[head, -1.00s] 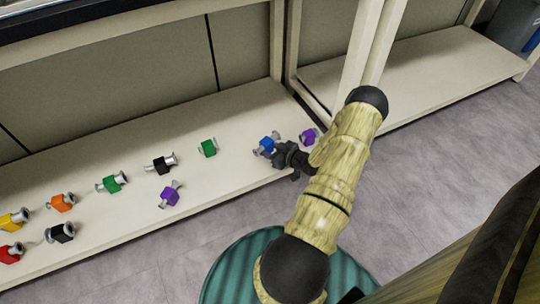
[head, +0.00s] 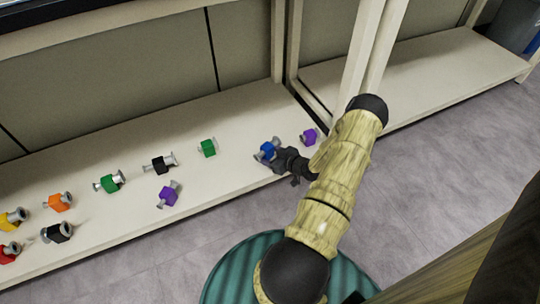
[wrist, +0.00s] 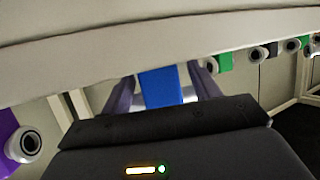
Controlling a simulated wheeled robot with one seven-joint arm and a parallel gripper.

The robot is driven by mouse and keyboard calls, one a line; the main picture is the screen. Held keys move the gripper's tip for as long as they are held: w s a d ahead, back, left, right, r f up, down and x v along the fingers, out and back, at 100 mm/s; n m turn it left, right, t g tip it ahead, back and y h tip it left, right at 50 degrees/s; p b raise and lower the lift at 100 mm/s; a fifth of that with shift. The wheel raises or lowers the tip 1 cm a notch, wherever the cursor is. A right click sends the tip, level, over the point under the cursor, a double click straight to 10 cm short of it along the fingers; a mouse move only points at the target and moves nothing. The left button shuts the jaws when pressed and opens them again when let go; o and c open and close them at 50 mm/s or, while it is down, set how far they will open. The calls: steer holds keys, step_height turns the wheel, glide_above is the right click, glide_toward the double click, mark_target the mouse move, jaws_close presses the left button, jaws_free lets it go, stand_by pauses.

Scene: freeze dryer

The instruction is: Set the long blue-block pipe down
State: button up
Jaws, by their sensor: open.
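The blue-block pipe (head: 267,150) lies on the white shelf (head: 237,178), near its front edge, with metal ends showing on both sides of the block. My gripper (head: 280,156) is at the pipe, coming from the lower right. In the wrist view the blue block (wrist: 160,88) sits between the two fingers of my gripper (wrist: 163,82). The fingers are open, one on each side of the block. My gripper partly hides the pipe in the head view.
A purple-block pipe (head: 309,136) lies close to the right of my gripper. A green-block pipe (head: 208,148) and several other coloured pipes lie further left. A white post (head: 366,50) stands behind my arm. The shelf between the green and blue pipes is clear.

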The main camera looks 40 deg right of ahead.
steer(key=shift+r, duration=0.2)
steer(key=shift+s+d+r+p, duration=0.1)
steer(key=shift+s+r+p, duration=0.05)
steer(key=shift+s+p, duration=0.15)
steer(key=p+v, duration=0.6)
steer(key=v, duration=0.5)
steer(key=shift+s, duration=0.15)
